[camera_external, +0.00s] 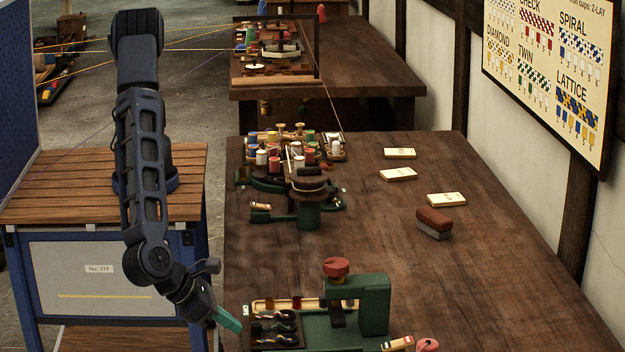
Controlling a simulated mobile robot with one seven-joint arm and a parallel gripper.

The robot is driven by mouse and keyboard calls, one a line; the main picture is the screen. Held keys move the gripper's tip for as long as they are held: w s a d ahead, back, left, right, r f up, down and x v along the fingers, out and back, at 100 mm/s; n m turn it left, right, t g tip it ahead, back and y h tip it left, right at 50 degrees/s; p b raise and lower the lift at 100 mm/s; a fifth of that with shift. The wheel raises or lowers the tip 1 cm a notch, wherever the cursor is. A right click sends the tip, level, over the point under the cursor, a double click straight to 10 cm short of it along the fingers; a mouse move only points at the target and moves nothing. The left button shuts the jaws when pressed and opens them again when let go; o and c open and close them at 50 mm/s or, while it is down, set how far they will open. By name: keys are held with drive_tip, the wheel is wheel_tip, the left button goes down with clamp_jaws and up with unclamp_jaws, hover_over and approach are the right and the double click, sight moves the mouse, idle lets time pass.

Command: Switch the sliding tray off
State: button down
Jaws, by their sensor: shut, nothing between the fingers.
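A green machine (373,303) with a red knob on top stands at the front of the near bench. At its left is a dark tray part (277,327) holding several looped dark and pale pieces. A small cream block with a red mark (397,343) and a pinkish-red knob (427,345) sit at the machine's lower right, partly cut off by the picture's bottom edge. I cannot tell which part is the tray's switch or how it is set. My gripper (230,320), with teal fingertips, is shut and empty, just left of the tray part and apart from it.
Farther along the bench (480,270) is another green machine (308,205) with several coloured spools. Three cream cards (398,174) and a brown-topped brush (434,222) lie to the right. The bench's middle is clear. Taut cords cross the back left.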

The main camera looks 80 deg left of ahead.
sight(283, 335)
drive_tip(key=shift+w+a, duration=0.1)
drive_tip(key=shift+w, duration=0.55)
drive_tip(key=w, duration=1)
drive_tip(key=shift+w, duration=0.2)
drive_tip(key=s, duration=0.4)
drive_tip(key=shift+s+d, duration=0.3)
drive_tip(key=shift+d, duration=0.05)
drive_tip(key=v, duration=1)
